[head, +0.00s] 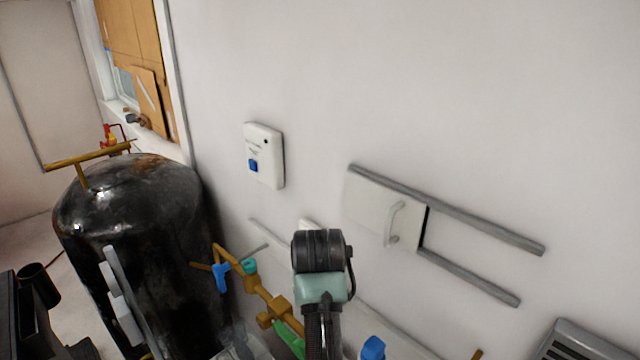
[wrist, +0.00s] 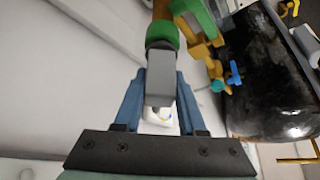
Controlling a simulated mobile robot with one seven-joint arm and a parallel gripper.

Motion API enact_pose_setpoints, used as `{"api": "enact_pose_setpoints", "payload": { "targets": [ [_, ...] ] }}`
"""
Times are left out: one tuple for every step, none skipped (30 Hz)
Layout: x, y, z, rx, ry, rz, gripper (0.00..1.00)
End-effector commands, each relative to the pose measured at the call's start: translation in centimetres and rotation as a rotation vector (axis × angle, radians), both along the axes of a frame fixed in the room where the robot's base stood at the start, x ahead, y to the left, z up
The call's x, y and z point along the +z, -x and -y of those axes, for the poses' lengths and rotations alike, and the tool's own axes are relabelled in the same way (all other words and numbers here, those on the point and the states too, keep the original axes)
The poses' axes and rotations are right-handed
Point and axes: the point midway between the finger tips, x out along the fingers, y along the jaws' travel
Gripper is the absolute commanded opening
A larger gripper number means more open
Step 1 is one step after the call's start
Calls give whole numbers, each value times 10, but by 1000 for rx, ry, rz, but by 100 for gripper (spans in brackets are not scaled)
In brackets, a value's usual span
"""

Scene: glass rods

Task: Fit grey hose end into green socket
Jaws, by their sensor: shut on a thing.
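In the wrist view, my gripper (wrist: 158,84) has its two blue fingers on either side of a grey, block-like hose end (wrist: 160,72) and is shut on it. The green socket (wrist: 162,32) is a green ring just beyond the far end of the grey piece, roughly in line with it. The two look touching or nearly so; I cannot tell whether the grey end is inside the ring. In the head view my wrist hides the fingers and the hose end.
Brass pipework (head: 258,286) with a blue valve handle (head: 221,276) runs left of my arm. A large black tank (head: 140,225) stands further left. The white wall carries a white box (head: 264,155), a sliding panel (head: 375,208) and grey rails (head: 480,224). A blue object (head: 373,347) is close by.

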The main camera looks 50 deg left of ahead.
Motion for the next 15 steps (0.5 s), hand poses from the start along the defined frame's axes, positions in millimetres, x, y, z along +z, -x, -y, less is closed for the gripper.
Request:
{"api": "enact_pose_setpoints", "payload": {
  "targets": [
    [-1, 0, 0, 0, -1, 1, 0],
    [-2, 0, 0, 0, -1, 1, 0],
    [-3, 0, 0, 0, -1, 1, 0],
    [-3, 0, 0, 0, -1, 1, 0],
    [-4, 0, 0, 0, -1, 1, 0],
    [-5, 0, 0, 0, -1, 1, 0],
    [-5, 0, 0, 0, -1, 1, 0],
    [-6, 0, 0, 0, -1, 1, 0],
    [-7, 0, 0, 0, -1, 1, 0],
    [-7, 0, 0, 0, -1, 1, 0],
    [-8, 0, 0, 0, -1, 1, 0],
    [-9, 0, 0, 0, -1, 1, 0],
    [-9, 0, 0, 0, -1, 1, 0],
    [-10, 0, 0, 0, -1, 1, 0],
    [-10, 0, 0, 0, -1, 1, 43]
  ]
}}
